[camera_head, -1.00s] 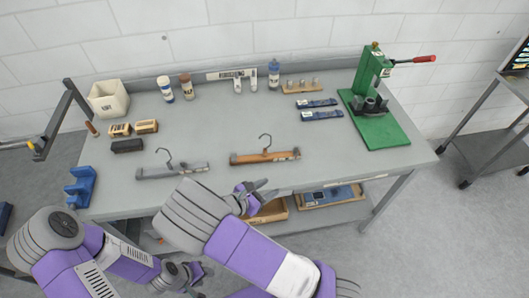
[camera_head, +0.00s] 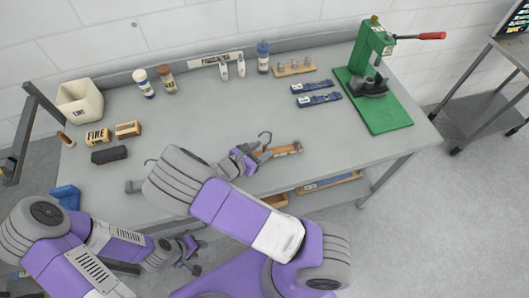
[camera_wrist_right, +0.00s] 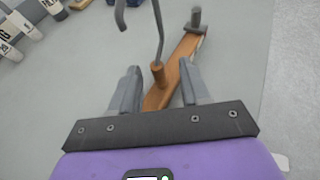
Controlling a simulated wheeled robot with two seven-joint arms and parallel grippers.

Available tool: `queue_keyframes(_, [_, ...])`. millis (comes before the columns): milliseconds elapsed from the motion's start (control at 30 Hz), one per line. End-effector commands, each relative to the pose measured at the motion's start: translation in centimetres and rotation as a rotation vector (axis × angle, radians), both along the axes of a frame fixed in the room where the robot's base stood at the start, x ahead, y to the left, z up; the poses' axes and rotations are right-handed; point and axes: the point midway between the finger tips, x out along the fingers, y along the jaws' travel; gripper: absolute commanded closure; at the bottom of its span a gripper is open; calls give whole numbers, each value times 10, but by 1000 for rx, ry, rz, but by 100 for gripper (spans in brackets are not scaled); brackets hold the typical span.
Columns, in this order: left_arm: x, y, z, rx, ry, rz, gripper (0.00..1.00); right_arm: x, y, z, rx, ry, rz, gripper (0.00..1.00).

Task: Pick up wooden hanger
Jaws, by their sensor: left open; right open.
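The wooden hanger (camera_head: 285,150) lies on the grey table near its front edge, with its metal hook pointing to the back. In the head view its left part is hidden behind my right gripper (camera_head: 247,158). In the right wrist view the hanger's orange-brown bar (camera_wrist_right: 183,63) runs between the two open fingers of my right gripper (camera_wrist_right: 152,92), and the hook rises from the bar just ahead of them. It is not gripped. My left gripper (camera_head: 186,252) is open and empty, low in front of the table. A grey hanger (camera_head: 134,186) is mostly hidden behind my right arm.
A green press (camera_head: 375,85) with a red handle stands at the back right. Several bottles, a white bin (camera_head: 80,102), small blocks (camera_head: 97,137) and blue tools (camera_head: 318,99) stand further back. The middle of the table (camera_head: 215,115) is clear.

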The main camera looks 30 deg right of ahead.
Motion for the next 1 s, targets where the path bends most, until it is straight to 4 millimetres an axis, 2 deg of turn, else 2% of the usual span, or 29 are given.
queue_keyframes(33, [0,0,0,0,-1,0,57,3,-8,-2,-2,2,-3,54])
queue_keyframes(200, [1,0,-1,0,-1,0,57,7,-23,-9,0,2,-1,54])
queue_keyframes(433, [1,0,-1,0,-1,0,57,8,-24,-10,0,0,0,54])
queue_keyframes(467, [1,0,-1,0,-1,0,57,8,-24,-10,0,0,0,55])
queue_keyframes(767, [1,0,-1,0,-1,0,57,8,-24,-10,1,0,0,100])
queue_keyframes(1000, [1,0,-1,0,-1,0,57,8,-24,-9,0,0,0,100])
